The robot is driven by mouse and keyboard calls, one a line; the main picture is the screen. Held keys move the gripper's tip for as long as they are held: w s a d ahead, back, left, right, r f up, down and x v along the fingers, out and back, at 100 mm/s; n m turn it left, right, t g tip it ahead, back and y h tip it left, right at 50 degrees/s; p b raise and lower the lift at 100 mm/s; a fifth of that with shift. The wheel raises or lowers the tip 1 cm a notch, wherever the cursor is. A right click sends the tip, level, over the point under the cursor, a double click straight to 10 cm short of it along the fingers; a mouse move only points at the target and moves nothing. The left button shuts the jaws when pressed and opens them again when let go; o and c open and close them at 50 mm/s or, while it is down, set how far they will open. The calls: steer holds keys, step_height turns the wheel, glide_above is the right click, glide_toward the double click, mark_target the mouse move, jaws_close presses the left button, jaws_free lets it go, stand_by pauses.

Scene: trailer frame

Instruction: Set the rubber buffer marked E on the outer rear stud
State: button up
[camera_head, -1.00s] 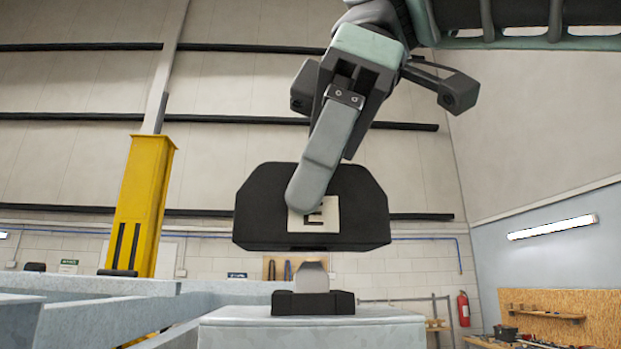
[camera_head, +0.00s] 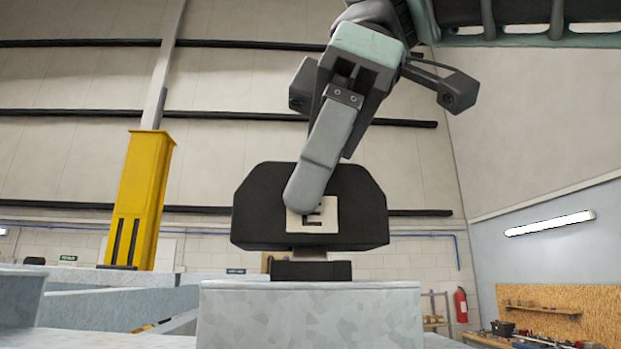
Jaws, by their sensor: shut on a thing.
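My gripper (camera_head: 303,192) is shut on the black rubber buffer (camera_head: 357,205), with a grey finger across its front face. A white label with the letter E (camera_head: 321,215) shows partly behind the fingertip. The buffer is upright and sits just above a stud (camera_head: 309,254) that rises from a dark base (camera_head: 311,270) on the grey steel frame (camera_head: 311,310). Only a short strip of the stud shows under the buffer. I cannot tell whether its top is inside the buffer or behind it.
A yellow post (camera_head: 140,205) stands at the back left beside more grey frame beams (camera_head: 118,302). A fire extinguisher (camera_head: 461,305) and a workbench with tools (camera_head: 517,340) are at the right, well behind. The air around the buffer is clear.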

steer(key=shift+f+b, duration=0.4)
steer(key=shift+f, duration=0.15)
steer(key=o, duration=1.2)
steer(key=shift+r, duration=0.1)
steer(key=shift+o, duration=0.2)
steer(key=p+v, duration=0.1)
steer(key=v, duration=0.6)
steer(key=shift+d+r, duration=0.1)
steer(key=shift+r, duration=0.15)
